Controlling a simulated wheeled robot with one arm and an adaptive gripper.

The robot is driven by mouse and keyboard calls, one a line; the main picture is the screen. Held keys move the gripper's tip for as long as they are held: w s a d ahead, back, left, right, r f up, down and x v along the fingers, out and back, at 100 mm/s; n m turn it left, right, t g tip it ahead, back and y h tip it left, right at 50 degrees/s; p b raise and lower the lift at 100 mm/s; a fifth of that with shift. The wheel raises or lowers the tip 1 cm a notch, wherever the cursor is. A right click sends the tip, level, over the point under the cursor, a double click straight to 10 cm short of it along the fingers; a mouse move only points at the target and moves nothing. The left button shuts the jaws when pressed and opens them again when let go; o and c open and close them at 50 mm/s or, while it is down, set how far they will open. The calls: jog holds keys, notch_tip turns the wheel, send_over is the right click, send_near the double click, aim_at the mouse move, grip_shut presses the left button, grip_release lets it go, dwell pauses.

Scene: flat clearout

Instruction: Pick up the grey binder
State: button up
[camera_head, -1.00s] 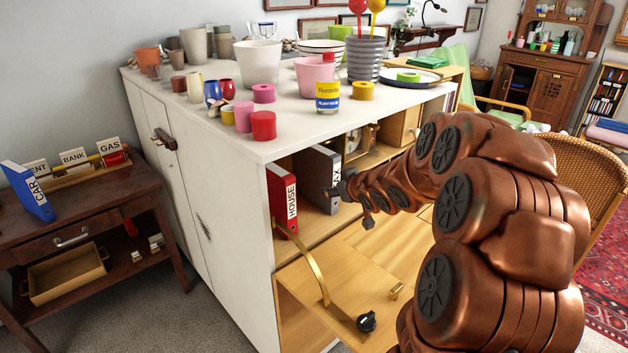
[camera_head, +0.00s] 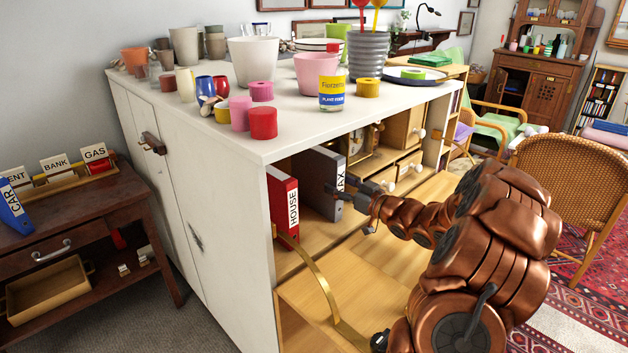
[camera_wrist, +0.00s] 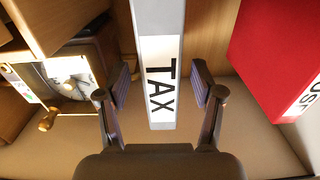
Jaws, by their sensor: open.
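The grey binder (camera_head: 318,183), labelled TAX, stands upright inside the cabinet compartment, to the right of the red HOUSE binder (camera_head: 283,203). In the wrist view the grey binder's spine (camera_wrist: 158,70) points at me, between the two fingers. My gripper (camera_wrist: 160,92) is open, with one finger on each side of the spine and a visible gap on both sides. In the head view my gripper (camera_head: 357,193) is at the compartment's front, right by the binder's spine. The fingertips are hard to make out there.
The red binder also shows at right in the wrist view (camera_wrist: 275,50). A clock (camera_wrist: 68,78) and small wooden drawers (camera_head: 405,168) are on the other side. The fold-down flap (camera_head: 345,265) with its brass stay (camera_head: 318,275) lies open below my arm.

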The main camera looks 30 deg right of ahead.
aim_at(324, 178)
jog(key=shift+w, duration=0.7)
jog(key=shift+a+x, duration=0.15)
jog(key=shift+x, duration=1.1)
jog(key=shift+a+x, duration=0.1)
jog(key=shift+x, duration=1.1)
jog(key=shift+f, duration=0.1)
grip_shut()
